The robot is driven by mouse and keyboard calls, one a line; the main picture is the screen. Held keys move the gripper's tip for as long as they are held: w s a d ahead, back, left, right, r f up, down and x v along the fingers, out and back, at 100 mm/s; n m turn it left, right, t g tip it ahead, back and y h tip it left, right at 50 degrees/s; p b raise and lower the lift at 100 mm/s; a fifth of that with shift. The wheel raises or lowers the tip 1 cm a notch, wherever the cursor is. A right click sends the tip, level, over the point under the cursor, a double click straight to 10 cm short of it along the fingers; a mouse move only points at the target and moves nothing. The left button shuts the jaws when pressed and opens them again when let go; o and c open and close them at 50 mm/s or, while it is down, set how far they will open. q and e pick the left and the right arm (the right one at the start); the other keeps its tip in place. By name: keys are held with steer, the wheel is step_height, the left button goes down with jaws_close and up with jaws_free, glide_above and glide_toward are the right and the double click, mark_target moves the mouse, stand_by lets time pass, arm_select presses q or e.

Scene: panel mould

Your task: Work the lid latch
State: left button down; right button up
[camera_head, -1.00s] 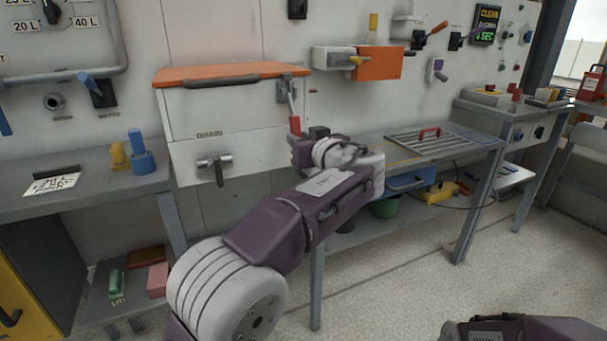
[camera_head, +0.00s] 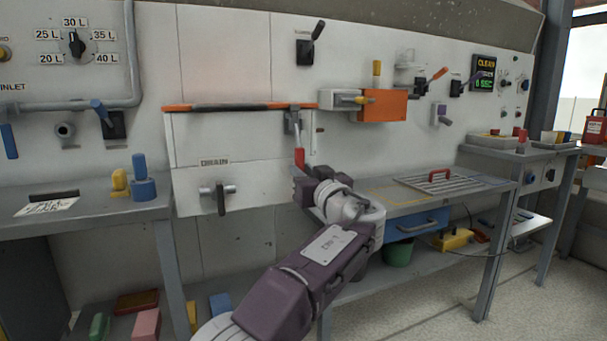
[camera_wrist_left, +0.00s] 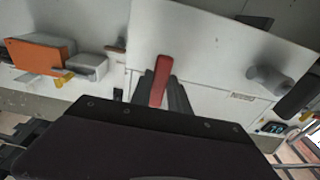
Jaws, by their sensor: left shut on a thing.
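The white box (camera_head: 240,145) on the wall panel has a flat lid (camera_head: 235,107) with an orange edge, lying closed on top. The lid latch (camera_head: 292,122) is a grey bracket at the box's front right, with a red handle (camera_head: 299,158) hanging down. My left gripper (camera_head: 302,176) is at the lower end of this handle and shut on it; the fingertips are partly hidden in the head view. In the left wrist view the red handle (camera_wrist_left: 160,80) lies against a dark finger. My right gripper is out of view.
A drain tap (camera_head: 219,192) sits low on the box front. An orange block (camera_head: 379,105) projects from the wall to the right of the latch. A bench with a slatted rack (camera_head: 450,180) stands at right. Blue and yellow pegs (camera_head: 143,180) stand on the left bench.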

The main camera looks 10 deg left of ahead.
arm_select(q)
steer(key=c, duration=1.2)
jaws_free()
steer(key=shift+w+f, duration=0.1)
steer(key=shift+w, duration=0.05)
steer(key=shift+c, duration=0.2)
steer(key=r+v, duration=0.1)
steer(key=v, duration=0.8)
steer(key=shift+f, duration=0.45)
